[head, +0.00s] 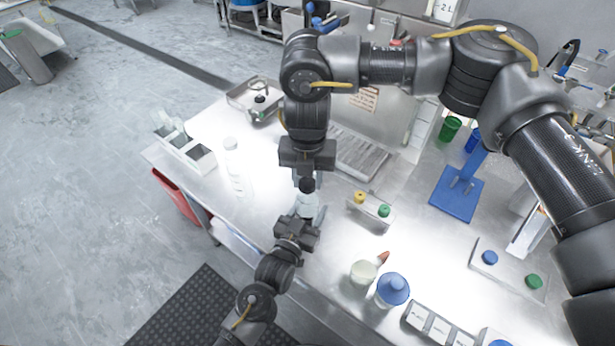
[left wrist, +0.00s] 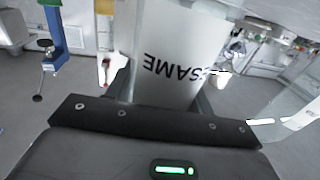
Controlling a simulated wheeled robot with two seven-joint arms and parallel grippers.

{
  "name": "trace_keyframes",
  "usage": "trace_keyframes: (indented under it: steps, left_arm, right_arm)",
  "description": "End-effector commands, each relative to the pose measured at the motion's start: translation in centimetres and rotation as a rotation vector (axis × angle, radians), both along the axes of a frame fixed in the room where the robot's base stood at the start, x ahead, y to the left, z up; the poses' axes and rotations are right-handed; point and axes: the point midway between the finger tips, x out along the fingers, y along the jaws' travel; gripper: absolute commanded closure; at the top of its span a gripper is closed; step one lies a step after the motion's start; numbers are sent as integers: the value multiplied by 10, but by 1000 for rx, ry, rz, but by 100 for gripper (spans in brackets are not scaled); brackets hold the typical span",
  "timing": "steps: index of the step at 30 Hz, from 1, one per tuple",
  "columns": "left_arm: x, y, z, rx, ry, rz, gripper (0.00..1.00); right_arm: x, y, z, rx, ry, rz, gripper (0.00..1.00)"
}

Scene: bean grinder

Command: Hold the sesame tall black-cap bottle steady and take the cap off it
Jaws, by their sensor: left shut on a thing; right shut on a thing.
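The sesame bottle (head: 308,207) is pale and stands upright at the middle of the metal table. Its label, partly reading SAME, shows upside down in the left wrist view (left wrist: 178,68). My left gripper (head: 303,224) is shut around the bottle's body from the near side. The black cap (head: 307,185) is at the top of the bottle. My right gripper (head: 306,178) points down from above and is shut on the cap, partly hiding it. I cannot tell whether the cap is loose on the neck.
A white bottle (head: 233,165) and a divided white box (head: 190,150) stand left. A small holder (head: 368,212) with yellow and green caps is close on the right. A white cup (head: 363,272) and blue-lidded jar (head: 393,290) stand in front right. A blue stand (head: 455,195) is farther right.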

Motion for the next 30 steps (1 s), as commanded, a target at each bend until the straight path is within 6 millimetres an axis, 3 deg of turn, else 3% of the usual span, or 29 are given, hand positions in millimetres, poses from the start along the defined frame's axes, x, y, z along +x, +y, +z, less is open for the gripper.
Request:
trace_keyframes:
  steps: [21, 27, 30]
  left_arm:
    - [0, 0, -2, 2, 5, 0, 100]
    - [0, 0, -2, 2, 5, 0, 100]
    - [0, 0, -2, 2, 5, 0, 100]
  right_arm:
    - [-2, 1, 1, -3, -2, 1843, 93]
    - [-2, 1, 1, -3, -3, 2192, 93]
    - [-2, 2, 1, -1, -4, 2242, 93]
